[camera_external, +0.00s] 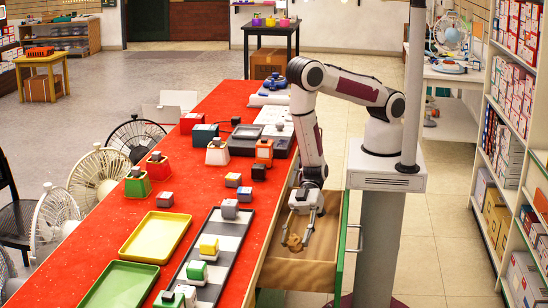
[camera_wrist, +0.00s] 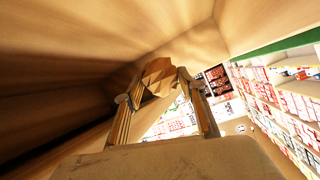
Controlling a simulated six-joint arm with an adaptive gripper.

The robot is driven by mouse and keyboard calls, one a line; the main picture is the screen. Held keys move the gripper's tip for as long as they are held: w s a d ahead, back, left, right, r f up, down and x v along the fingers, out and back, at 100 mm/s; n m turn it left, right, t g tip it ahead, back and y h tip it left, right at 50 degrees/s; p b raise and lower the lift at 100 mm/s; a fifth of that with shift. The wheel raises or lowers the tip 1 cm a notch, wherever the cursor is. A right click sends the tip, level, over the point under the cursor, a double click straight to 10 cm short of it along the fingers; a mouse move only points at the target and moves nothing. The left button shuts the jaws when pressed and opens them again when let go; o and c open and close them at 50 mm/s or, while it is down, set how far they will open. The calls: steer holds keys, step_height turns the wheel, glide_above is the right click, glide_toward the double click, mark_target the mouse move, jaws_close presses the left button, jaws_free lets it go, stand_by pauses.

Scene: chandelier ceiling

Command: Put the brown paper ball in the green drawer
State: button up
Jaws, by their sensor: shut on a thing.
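The brown paper ball (camera_external: 292,243) is a crumpled, faceted lump between the fingertips of my gripper (camera_external: 297,236). In the wrist view the ball (camera_wrist: 158,77) shows between the two fingertips (camera_wrist: 157,88), and the fingers are shut on it. The green drawer (camera_external: 342,240) is pulled open at the right side of the red-topped table, with a bare wooden inside and a green front panel. My gripper points down over the open drawer, and wooden drawer walls surround it in the wrist view. How far the ball is from the drawer floor I cannot tell.
The red table (camera_external: 190,230) carries several coloured blocks, a yellow tray (camera_external: 156,236), a green tray (camera_external: 119,286) and a checkered strip to the drawer's left. A tall shelf (camera_external: 512,150) stands at the right. Tiled floor is clear between shelf and drawer.

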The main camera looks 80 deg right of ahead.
mark_target(296, 251)
steer(key=shift+f, duration=0.4)
steer(key=shift+f, duration=2.1)
steer(key=shift+f, duration=0.15)
steer(key=o, duration=0.7)
steer(key=shift+o, duration=0.2)
steer(key=shift+r, duration=0.2)
steer(key=shift+v, duration=5.95)
steer(key=shift+f, duration=0.1)
